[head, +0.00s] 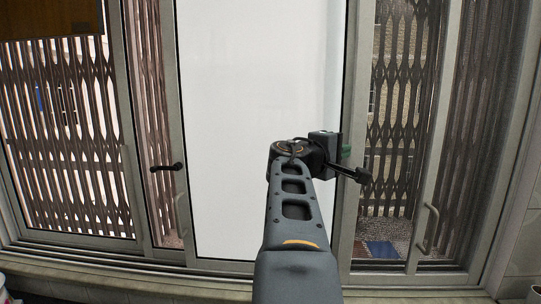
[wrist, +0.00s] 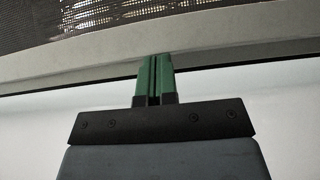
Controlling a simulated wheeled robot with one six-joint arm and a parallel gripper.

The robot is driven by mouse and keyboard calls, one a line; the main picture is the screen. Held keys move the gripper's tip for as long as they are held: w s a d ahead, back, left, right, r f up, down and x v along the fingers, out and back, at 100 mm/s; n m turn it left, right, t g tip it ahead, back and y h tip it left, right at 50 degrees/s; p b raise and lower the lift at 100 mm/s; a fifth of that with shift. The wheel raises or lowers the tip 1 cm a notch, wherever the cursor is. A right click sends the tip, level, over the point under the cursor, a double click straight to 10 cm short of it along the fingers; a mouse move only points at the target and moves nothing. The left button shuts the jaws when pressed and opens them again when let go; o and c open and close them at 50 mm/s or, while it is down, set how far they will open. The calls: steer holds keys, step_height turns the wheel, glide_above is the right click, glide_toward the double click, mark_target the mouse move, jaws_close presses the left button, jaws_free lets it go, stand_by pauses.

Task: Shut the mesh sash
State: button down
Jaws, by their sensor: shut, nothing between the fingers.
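The mesh sash seems to be the darker, fine-textured panel (head: 488,130) at the far right of the window, with a pale stile (head: 437,150) and a grey pull handle (head: 428,230). Dark mesh (wrist: 60,28) also fills the top of the wrist view, above a pale frame bar (wrist: 225,52). I cannot tell for sure whether this is the same sash. My gripper (head: 346,152) is in front of the upright right of the white pane, left of the pull handle. Its green fingers are together and empty. In the wrist view the fingertips (wrist: 155,58) overlap the bar; contact is unclear.
A white pane (head: 250,80) fills the middle. A lattice grille (head: 392,110) shows between the right uprights. A sill (head: 110,277) runs below.

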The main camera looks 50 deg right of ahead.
steer(key=w+a+b, duration=0.2)
steer(key=w+a, duration=0.2)
steer(key=a, duration=0.8)
steer(key=shift+w, duration=0.2)
